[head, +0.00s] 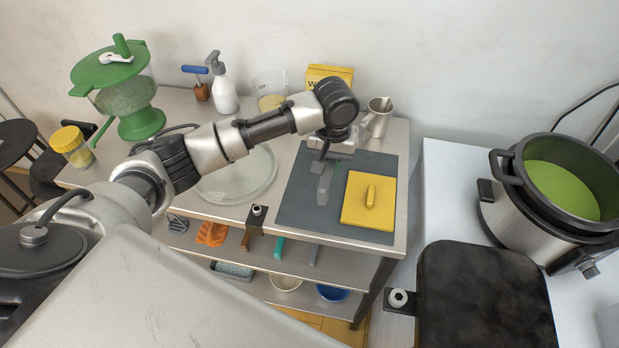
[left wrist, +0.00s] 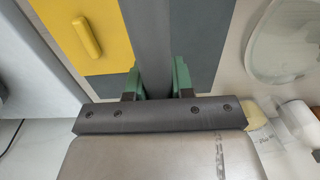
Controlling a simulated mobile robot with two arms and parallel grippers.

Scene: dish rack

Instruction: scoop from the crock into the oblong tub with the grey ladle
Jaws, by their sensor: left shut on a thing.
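My left gripper (head: 324,158) is over the dark grey mat on the table, shut on a slim grey piece (head: 324,183) that hangs below it. I take this as the grey ladle, though its bowl cannot be made out. In the left wrist view its flat grey shaft (left wrist: 153,35) runs between the green fingers of the gripper (left wrist: 154,80). A steel pot with a black rim, which looks like the crock (head: 512,215), stands at the right with green contents (head: 562,190). No oblong tub can be told for certain. My right gripper is out of view.
A yellow square with a handle (head: 354,215) lies on the mat (head: 300,205). A clear round plate (head: 225,180) is left of it, a metal pitcher (head: 377,118) behind. A gap separates the table from the white counter (head: 445,190). A black slab (head: 485,290) is in front.

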